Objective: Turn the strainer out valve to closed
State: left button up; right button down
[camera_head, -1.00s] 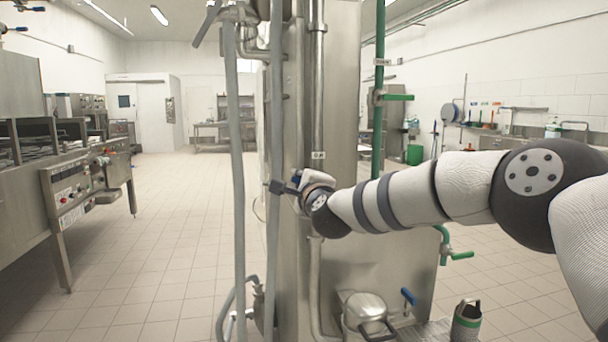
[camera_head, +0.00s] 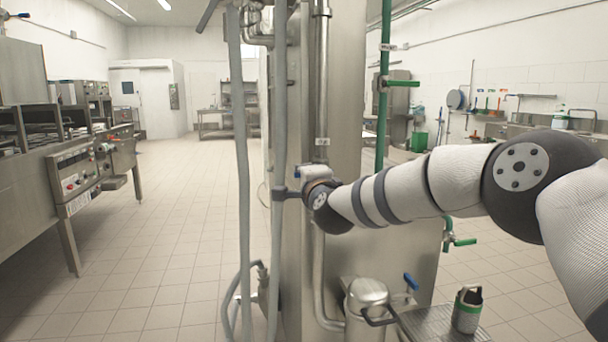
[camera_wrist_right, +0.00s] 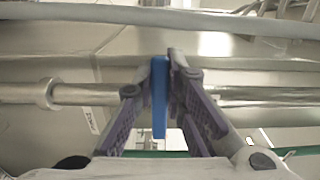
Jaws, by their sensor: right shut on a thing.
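A flat blue valve handle (camera_wrist_right: 159,100) stands between the purple-padded fingers of my right gripper (camera_wrist_right: 163,66) in the right wrist view. The fingers are shut on it, and the handle lies crosswise to a metal pipe (camera_wrist_right: 95,95) behind it. In the head view my right gripper (camera_head: 303,186) is at the front of the steel column, next to a grey vertical pipe (camera_head: 278,130). No label on this valve can be read. My left gripper is not in view.
A lidded steel pot (camera_head: 366,297) and a green-banded container (camera_head: 467,309) stand low to the right, near another blue handle (camera_head: 411,281). A green pipe (camera_head: 384,100) with a green handle (camera_head: 404,83) stands behind. The tiled floor (camera_head: 190,220) at left is clear.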

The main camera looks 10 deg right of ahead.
jog(key=c, duration=1.6)
grip_release()
jog(key=s, duration=1.2)
jog(key=shift+d, duration=0.25)
